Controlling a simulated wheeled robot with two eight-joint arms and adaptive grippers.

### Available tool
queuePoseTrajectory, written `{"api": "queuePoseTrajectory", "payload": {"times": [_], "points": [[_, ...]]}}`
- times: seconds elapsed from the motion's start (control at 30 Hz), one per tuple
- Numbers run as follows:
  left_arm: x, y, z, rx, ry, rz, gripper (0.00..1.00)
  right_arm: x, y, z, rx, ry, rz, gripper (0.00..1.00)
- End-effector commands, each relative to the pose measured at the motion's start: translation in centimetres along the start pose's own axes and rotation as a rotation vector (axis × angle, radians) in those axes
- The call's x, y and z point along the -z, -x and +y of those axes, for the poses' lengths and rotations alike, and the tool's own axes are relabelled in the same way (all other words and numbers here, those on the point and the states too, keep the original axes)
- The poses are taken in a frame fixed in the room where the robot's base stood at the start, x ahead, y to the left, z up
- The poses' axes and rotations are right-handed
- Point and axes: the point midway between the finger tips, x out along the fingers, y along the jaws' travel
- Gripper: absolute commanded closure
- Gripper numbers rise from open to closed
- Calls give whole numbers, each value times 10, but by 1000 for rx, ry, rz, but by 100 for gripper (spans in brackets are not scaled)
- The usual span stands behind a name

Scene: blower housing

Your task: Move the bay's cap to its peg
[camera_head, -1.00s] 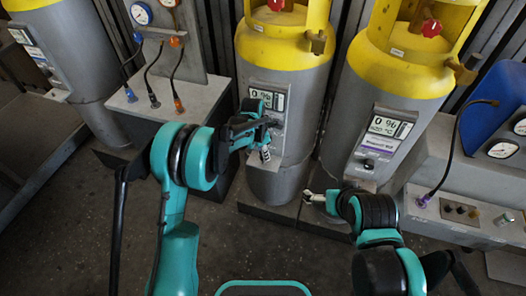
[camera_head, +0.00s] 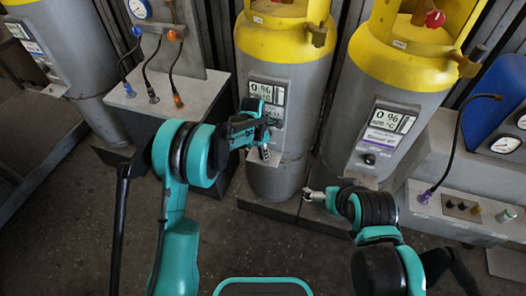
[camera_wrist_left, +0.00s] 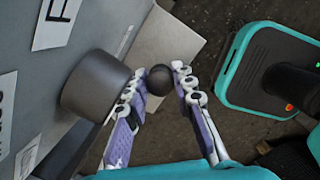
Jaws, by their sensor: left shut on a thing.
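My left gripper (camera_head: 266,137) is in front of the lower part of the middle yellow-topped cylinder's (camera_head: 283,50) label panel. In the left wrist view the left gripper (camera_wrist_left: 160,80) is shut on a small dark round piece (camera_wrist_left: 159,79), seemingly the cap. A wider dark grey round fitting (camera_wrist_left: 95,85) is beside it; I cannot tell whether they touch. The gripper and arm hide much of the bay in the head view. I cannot make out the peg. My right gripper (camera_head: 313,195) is low, near the right cylinder's base; its jaws are too small to read.
The right cylinder (camera_head: 400,65) has a display panel and a black knob (camera_head: 370,159). A grey bench with hoses (camera_head: 172,90) stands left. A grey console (camera_head: 465,205) and gauges stand right. Dark floor (camera_head: 230,235) is open in front.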

Motion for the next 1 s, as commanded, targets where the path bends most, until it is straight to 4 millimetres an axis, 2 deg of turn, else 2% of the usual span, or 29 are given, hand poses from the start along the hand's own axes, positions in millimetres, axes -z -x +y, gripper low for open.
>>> {"api": "queuePoseTrajectory", "payload": {"times": [0.43, 0.47, 0.53, 0.87, 1.0], "points": [[2, -10, 0, 0, 0, 0, 95, -4, -6, 0, 0, 0, 0, 0], [2, -10, 0, 0, 0, 0, 70, -4, -6, 0, 0, 0, 0, 0], [2, -10, 0, 0, 0, 0, 51, -4, -6, 0, 0, 0, 0, 0], [2, -8, 0, 0, 0, 0, 51, -4, -6, 0, 0, 0, 0, 0], [2, 6, 0, 0, 0, 0, 51, -4, -6, 0, 0, 0, 0, 0]]}}
